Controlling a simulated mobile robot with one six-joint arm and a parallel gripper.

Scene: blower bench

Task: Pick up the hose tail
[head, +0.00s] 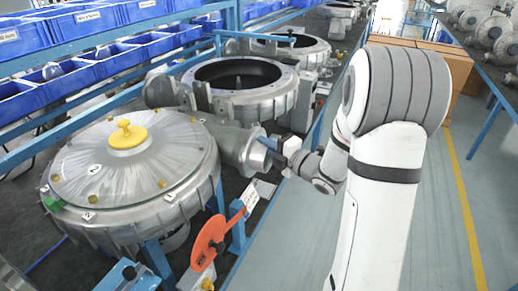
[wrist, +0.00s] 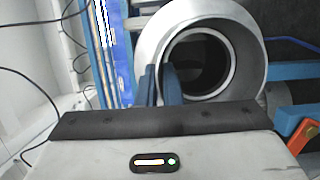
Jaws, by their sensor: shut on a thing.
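The hose tail is a round grey metal tube end (wrist: 229,62) with a dark bore, in the upper middle of the wrist view. In the head view it shows as a pale metal end (head: 257,157) at the outlet of the nearest blower. My gripper (wrist: 161,85) has its two blue fingers close together at the left side of the rim, one over the bore and one outside it. It is shut on the tube wall. In the head view my gripper (head: 274,150) is at the outlet, reaching in from the right. Whether the tail is clear of the outlet cannot be told.
The nearest blower (head: 85,165) has a yellow knob (head: 128,134) on its lid. An orange disc (head: 208,243) stands below the outlet. More blower housings (head: 240,100) stand behind, with blue bins (head: 85,65) at left. The floor aisle at right is clear.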

